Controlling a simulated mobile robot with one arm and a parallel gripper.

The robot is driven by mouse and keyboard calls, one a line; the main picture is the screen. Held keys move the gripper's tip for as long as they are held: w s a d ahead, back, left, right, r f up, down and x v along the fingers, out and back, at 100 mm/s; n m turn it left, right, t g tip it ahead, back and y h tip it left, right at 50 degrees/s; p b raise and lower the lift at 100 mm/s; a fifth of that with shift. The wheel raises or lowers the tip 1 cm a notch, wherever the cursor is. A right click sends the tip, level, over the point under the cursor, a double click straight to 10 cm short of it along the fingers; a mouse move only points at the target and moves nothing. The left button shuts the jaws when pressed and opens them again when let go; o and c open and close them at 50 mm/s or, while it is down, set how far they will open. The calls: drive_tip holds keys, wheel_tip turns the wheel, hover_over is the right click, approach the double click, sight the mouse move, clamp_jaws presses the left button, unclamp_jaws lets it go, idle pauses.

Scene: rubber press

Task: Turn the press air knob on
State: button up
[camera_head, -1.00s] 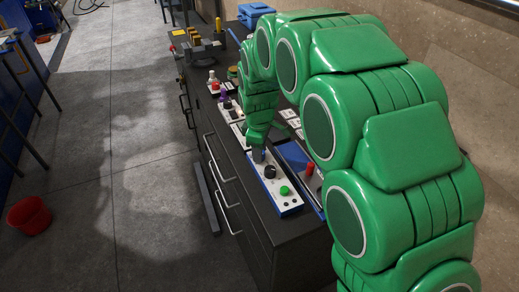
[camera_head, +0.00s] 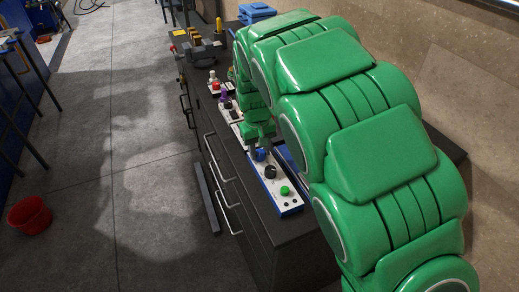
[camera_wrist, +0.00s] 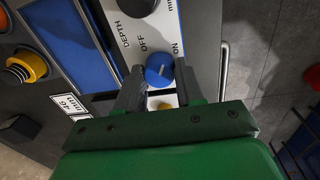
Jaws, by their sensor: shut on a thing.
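A blue knob (camera_wrist: 159,69) with a pale pointer line sits on a white panel (camera_wrist: 177,20) between the printed words OFF and ON. The knob also shows in the head view (camera_head: 260,155), at the far end of the blue-edged control box (camera_head: 288,208). My gripper (camera_wrist: 159,80) is shut on this knob, one dark finger on each side. The pointer's exact setting is hard to tell. In the head view my gripper (camera_head: 261,147) reaches down onto the box, and my green arm covers much of the bench top.
A black knob (camera_head: 270,172) and a green button (camera_head: 285,190) are on the same box. A yellow-and-black knob (camera_wrist: 25,66) and a blue panel (camera_wrist: 70,40) lie to the left in the wrist view. The bench front has drawer handles (camera_head: 228,218); open floor lies beyond.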

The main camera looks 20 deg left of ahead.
sight(258, 152)
drive_tip(key=m, duration=0.5)
drive_tip(key=shift+w+m, duration=0.1)
drive_tip(key=shift+m, duration=0.3)
idle(0.4)
drive_tip(key=o, duration=1)
drive_tip(key=shift+o, duration=0.2)
drive_tip(key=shift+r, duration=0.1)
drive_tip(key=r, duration=0.7)
drive_tip(key=shift+a+r, duration=0.2)
drive_tip(key=shift+a, duration=0.05)
drive_tip(key=shift+r, duration=0.15)
